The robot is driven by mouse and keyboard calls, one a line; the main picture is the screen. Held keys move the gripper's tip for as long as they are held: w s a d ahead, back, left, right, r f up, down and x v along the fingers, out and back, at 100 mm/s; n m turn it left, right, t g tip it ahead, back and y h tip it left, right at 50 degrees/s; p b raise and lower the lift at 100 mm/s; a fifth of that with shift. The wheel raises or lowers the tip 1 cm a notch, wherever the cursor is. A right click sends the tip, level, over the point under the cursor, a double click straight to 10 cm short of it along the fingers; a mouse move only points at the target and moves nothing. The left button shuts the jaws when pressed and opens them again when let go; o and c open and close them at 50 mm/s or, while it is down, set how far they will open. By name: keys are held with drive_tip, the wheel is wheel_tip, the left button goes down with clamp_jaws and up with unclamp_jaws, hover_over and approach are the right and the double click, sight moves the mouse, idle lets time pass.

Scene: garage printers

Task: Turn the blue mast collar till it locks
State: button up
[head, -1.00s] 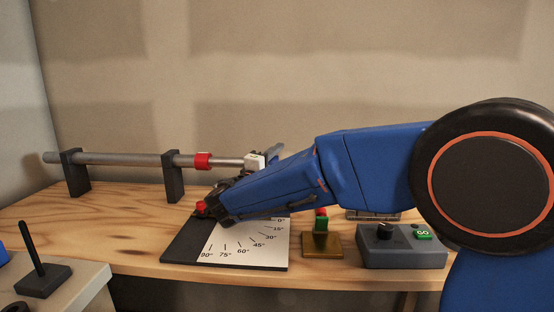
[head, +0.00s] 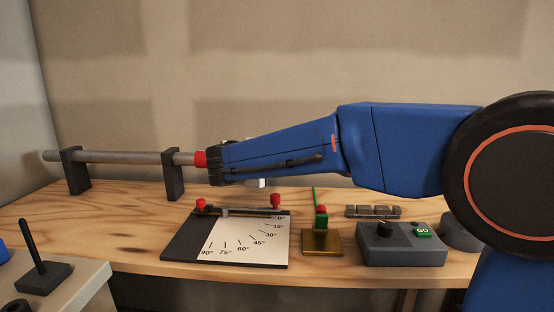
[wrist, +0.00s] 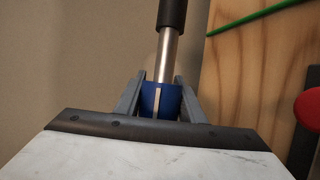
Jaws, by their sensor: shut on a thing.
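The blue mast collar (wrist: 174,100) shows in the wrist view with a pale stripe down its side. My gripper (wrist: 160,84) has its two grey fingers on either side of the collar, shut on it. A bright metal shaft runs out of the collar into a black sleeve (wrist: 172,12). In the head view the long grey mast tube (head: 120,157) lies level, with a red ring (head: 201,159) near its right end. There my arm hides the collar and the fingertips. I cannot tell whether the collar is locked.
Two black posts (head: 76,175) (head: 173,177) hold the tube above the wooden bench. Below my arm lie an angle board (head: 180,246) with red knobs, a brass block (head: 321,243) with a green rod, and a control box (head: 400,246). The bench's left part is clear.

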drive_tip(key=shift+s+f+n+g+y, duration=0.3)
drive_tip(key=shift+s+f+n+g, duration=0.15)
drive_tip(key=shift+g, duration=1.4)
drive_tip(key=shift+s+f+n+g+y, duration=0.3)
drive_tip(key=shift+s+f+n+g, duration=0.15)
drive_tip(key=shift+g, duration=1.45)
drive_tip(key=shift+s+f+n+g+y, duration=0.35)
drive_tip(key=shift+n+g, duration=0.15)
drive_tip(key=shift+g, duration=1.35)
drive_tip(key=o, duration=1)
drive_tip(key=shift+o, duration=0.2)
